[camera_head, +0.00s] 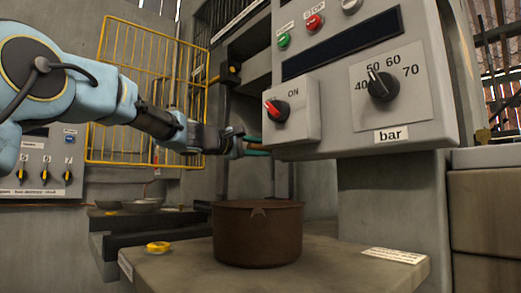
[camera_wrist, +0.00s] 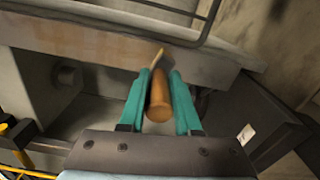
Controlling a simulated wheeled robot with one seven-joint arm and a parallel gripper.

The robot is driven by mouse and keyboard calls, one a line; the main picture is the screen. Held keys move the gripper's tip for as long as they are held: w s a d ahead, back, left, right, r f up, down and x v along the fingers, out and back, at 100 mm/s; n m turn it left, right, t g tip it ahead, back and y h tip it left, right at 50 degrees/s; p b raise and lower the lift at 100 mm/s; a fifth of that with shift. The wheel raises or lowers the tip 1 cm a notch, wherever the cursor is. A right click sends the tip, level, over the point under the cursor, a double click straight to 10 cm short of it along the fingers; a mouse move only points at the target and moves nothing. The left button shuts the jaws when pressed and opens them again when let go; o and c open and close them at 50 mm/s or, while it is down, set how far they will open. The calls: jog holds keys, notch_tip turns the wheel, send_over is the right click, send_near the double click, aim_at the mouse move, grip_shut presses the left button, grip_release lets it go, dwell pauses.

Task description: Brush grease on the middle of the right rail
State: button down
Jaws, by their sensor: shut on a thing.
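In the wrist view, my gripper (camera_wrist: 160,76) is shut on a brush (camera_wrist: 159,100) with a rounded wooden handle between its teal fingers. The pale brush tip points away, toward a long grey beam (camera_wrist: 90,42) with brownish stains; I cannot tell whether it touches. In the head view, my gripper (camera_head: 252,147) is level with the lower edge of the control box, and its fingertips are partly hidden behind it. Dark upright bars stand behind the pot, one at the left (camera_head: 223,165) and one at the right (camera_head: 291,180). Which surface is the right rail is unclear.
A brown pot (camera_head: 258,235) stands on the press table (camera_head: 185,272) below my gripper. The control box (camera_head: 350,110) with knobs is close at the right. A yellow cage door (camera_head: 150,60) stands behind my arm. Metal bowls (camera_head: 140,204) lie at the left.

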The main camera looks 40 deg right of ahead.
jog(key=shift+a+r+p, duration=0.1)
jog(key=shift+r+p, duration=1.8)
jog(key=shift+r, duration=1.15)
jog(key=shift+r+p, duration=1.15)
jog(key=shift+r, duration=0.4)
notch_tip(320, 180, up, 15)
jog(key=p, duration=1.1)
jog(key=shift+d+p, duration=0.2)
jog(key=shift+p, duration=0.2)
jog(key=shift+s, duration=0.15)
jog(key=a+b, duration=0.6)
jog(key=a, duration=0.3)
jog(key=shift+w, duration=0.35)
